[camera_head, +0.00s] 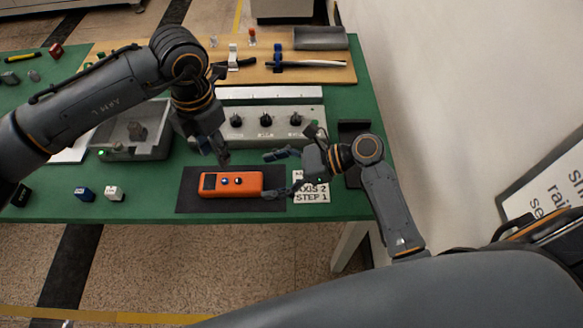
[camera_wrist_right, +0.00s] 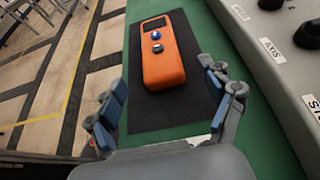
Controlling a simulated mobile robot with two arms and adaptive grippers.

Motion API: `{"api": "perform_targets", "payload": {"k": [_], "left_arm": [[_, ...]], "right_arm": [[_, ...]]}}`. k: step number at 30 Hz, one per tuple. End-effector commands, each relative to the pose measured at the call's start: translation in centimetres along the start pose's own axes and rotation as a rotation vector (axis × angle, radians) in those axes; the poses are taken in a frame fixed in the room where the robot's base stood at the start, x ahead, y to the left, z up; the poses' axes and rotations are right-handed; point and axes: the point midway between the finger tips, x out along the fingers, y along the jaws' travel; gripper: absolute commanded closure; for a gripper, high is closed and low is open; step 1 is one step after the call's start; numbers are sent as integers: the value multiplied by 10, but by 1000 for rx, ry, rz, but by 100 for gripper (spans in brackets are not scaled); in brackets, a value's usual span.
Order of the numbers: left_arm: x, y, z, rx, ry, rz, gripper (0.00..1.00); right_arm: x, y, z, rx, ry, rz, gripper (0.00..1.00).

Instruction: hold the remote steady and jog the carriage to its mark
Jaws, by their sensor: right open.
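The orange remote (camera_head: 229,190) lies flat on a black mat (camera_head: 190,205), with a dark screen and two buttons, one blue and one dark. In the right wrist view the remote (camera_wrist_right: 165,66) lies ahead of my right gripper (camera_wrist_right: 165,120), its near end just beyond the fingers. My right gripper (camera_head: 266,175) is open at the remote's right end, with nothing between its fingers. My left gripper (camera_head: 217,158) points down just above and behind the remote. Its fingers are too small to tell their opening. I cannot tell which part is the carriage.
A card (camera_head: 312,193) reading "AXIS 2 STEP 1" is partly behind my right gripper. A grey control box (camera_head: 290,137) with several knobs stands behind the mat. A wooden board (camera_head: 330,75) spans the back.

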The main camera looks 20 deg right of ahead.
Motion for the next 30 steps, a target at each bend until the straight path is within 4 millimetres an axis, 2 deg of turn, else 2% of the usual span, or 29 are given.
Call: {"api": "perform_targets", "payload": {"k": [3, 9, 15, 23, 24, 25, 30], "left_arm": [[0, 0, 0, 0, 0, 0, 62], [0, 0, 0, 0, 0, 0, 62], [0, 0, 0, 0, 0, 0, 62], [0, 0, 0, 0, 0, 0, 62], [0, 0, 0, 0, 0, 0, 62], [0, 0, 0, 0, 0, 0, 62], [0, 0, 0, 0, 0, 0, 62]], "right_arm": [[24, 0, 0, 2, -2, 2, 19], [54, 0, 0, 1, -1, 1, 19], [67, 0, 0, 0, 1, 0, 19], [68, 0, 0, 0, 1, 0, 19], [68, 0, 0, 0, 1, 0, 21], [68, 0, 0, 0, 1, 0, 27], [68, 0, 0, 0, 1, 0, 62]]}}
